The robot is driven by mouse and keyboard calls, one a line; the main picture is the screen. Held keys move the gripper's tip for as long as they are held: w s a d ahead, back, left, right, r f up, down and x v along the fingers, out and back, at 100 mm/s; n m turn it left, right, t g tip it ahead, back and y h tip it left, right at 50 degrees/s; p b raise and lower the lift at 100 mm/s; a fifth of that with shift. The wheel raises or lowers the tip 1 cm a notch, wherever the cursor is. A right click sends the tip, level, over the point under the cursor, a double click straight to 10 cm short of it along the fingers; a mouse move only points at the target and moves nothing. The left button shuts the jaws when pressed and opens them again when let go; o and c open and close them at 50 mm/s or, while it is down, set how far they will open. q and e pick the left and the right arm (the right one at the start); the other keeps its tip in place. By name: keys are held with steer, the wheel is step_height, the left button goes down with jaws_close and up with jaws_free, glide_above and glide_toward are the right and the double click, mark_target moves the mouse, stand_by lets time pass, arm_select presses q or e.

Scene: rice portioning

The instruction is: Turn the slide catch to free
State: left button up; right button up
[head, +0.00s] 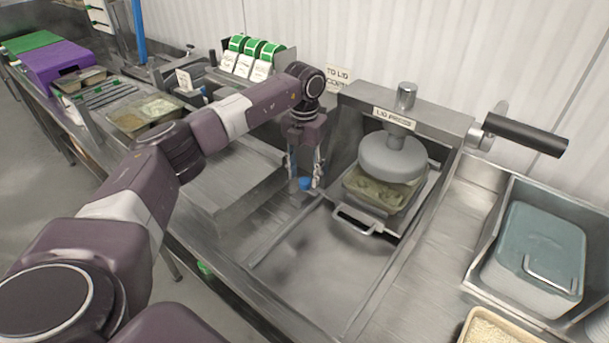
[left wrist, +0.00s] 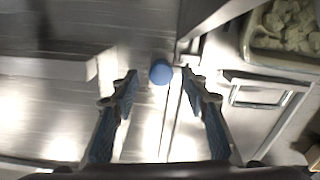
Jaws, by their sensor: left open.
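The slide catch shows as a blue knob (head: 305,184) beside the slide of the lid press (head: 393,158). In the left wrist view the blue knob (left wrist: 160,72) sits between the tips of my open left gripper (left wrist: 159,78), with a gap on both sides. In the head view my left gripper (head: 304,172) points down over the knob and partly hides its surroundings. The slide's handle (head: 357,222) is to the right of the knob. I cannot tell which way the catch is turned. My right gripper is not in view.
A food tray (head: 352,193) sits under the press head. The press lever (head: 525,134) sticks out at the right. Bare steel lies in front of the press. Another filled tray (head: 128,122) is at the left.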

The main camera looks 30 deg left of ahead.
arm_select(q)
steer(key=shift+d+f, duration=0.1)
steer(key=shift+f, duration=0.85)
steer(key=shift+c, duration=0.7)
jaws_close()
